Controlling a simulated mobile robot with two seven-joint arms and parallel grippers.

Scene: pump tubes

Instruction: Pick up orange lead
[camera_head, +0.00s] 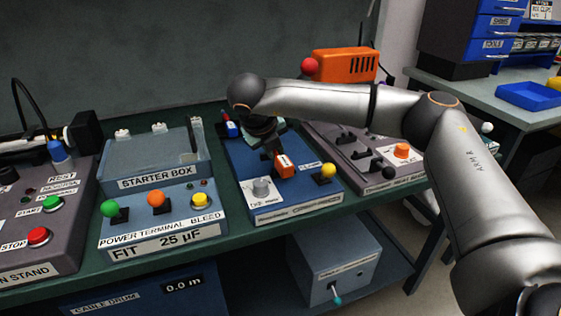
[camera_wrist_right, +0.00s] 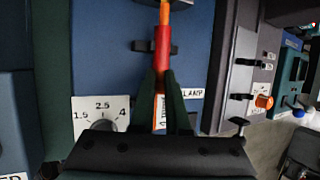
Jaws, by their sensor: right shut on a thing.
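The orange lead (camera_head: 284,164) shows in the head view as a small orange body with a white label, over the blue clamp panel (camera_head: 268,212). In the right wrist view the lead (camera_wrist_right: 162,46) is a narrow red-orange rod that runs up from between the fingers. My right gripper (camera_wrist_right: 162,80) is shut on it, with one dark finger on each side. In the head view my right gripper (camera_head: 272,146) is partly hidden by its own wrist. I cannot tell whether the lead's tip still touches its black holder. My left gripper is not in view.
The starter box (camera_head: 152,160) with green, orange and yellow terminals stands left of the panel. A grey dial (camera_head: 261,188) and a yellow knob (camera_head: 328,170) are close to the gripper. A grey panel with an orange knob (camera_head: 402,150) is to the right. An orange vented box (camera_head: 344,66) stands behind.

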